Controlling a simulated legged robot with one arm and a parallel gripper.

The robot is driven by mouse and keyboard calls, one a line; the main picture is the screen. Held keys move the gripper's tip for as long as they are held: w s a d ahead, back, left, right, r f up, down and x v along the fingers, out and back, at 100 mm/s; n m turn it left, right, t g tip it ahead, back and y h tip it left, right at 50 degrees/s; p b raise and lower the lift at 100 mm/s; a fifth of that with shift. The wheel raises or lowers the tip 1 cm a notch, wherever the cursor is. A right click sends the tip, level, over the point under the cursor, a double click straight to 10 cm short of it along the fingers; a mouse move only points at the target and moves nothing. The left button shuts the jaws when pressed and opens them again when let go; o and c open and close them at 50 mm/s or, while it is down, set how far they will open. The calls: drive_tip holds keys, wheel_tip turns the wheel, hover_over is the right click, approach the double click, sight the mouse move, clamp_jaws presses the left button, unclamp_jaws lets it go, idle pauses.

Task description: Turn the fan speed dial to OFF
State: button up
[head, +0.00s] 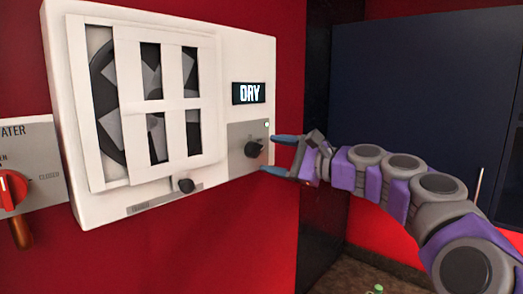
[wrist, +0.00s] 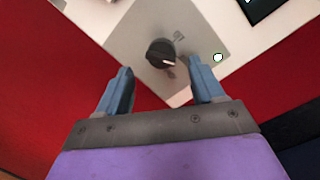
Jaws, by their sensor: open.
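The fan speed dial (head: 253,148) is a round black knob on a grey plate (head: 238,133) at the lower right of the white fan panel. In the wrist view the dial (wrist: 161,54) has a pale pointer mark facing right and slightly down. My gripper (head: 277,154) is open, its two blue fingers just to the right of the dial. In the wrist view my gripper's fingers (wrist: 164,80) stand apart, with the dial ahead of the gap, not held. The plate's lettering is too small to read.
A black slider knob (head: 185,185) sits below the caged fan (head: 150,100). A red-handled water valve (head: 12,190) is at the far left. A dark blue cabinet (head: 420,80) stands behind my arm.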

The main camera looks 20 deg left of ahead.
sight(259, 154)
drive_tip(key=shift+x, duration=2.15)
drive_tip(key=c, duration=1)
drive_tip(key=shift+n, duration=0.3)
drive_tip(key=n+b, duration=0.2)
drive_tip(key=n, duration=0.3)
drive_tip(key=shift+f+h+b, duration=0.1)
drive_tip(key=shift+h+b, duration=0.3)
drive_tip(key=n+b, duration=0.1)
drive_tip(key=n, duration=0.1)
drive_tip(key=n+b, duration=0.2)
drive_tip(key=n, duration=0.1)
drive_tip(key=shift+t+h, duration=0.3)
drive_tip(key=shift+h, duration=0.1)
drive_tip(key=shift+s+f+n, duration=0.1)
drive_tip(key=shift+n, duration=0.2)
